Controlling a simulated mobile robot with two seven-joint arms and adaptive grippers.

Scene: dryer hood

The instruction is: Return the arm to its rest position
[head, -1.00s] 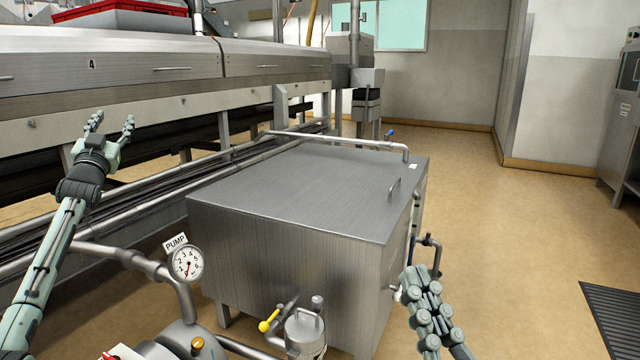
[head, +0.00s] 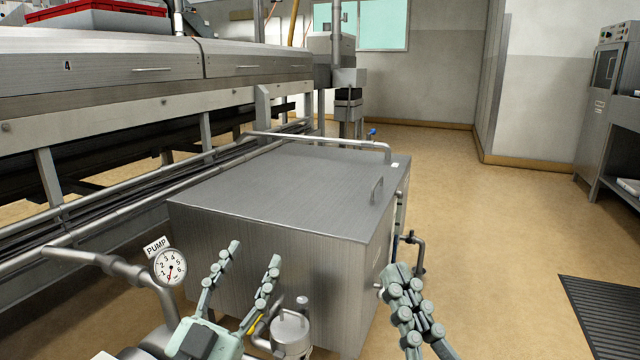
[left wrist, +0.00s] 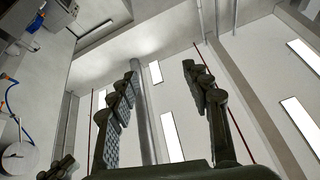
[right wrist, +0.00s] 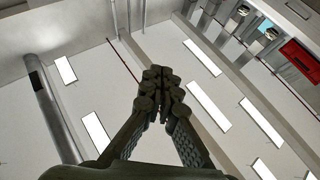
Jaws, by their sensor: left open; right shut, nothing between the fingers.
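My left gripper (head: 254,258) is low in the head view, in front of the steel tank. Its two fingers are spread apart and empty, pointing up. In the left wrist view its fingers (left wrist: 158,85) stand apart with only walls and ceiling lamps behind. My right gripper (head: 395,272) is to its right, beside the tank's right front corner. In the right wrist view its fingertips (right wrist: 158,80) meet with nothing between them. Both grippers point up toward the ceiling.
The steel tank (head: 290,190) with a lid handle fills the middle. A pump gauge (head: 171,267) and pipe stand at the left, near my left gripper. A long dryer line (head: 110,70) runs behind. Open floor (head: 480,220) lies to the right, with a dark grate (head: 610,320).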

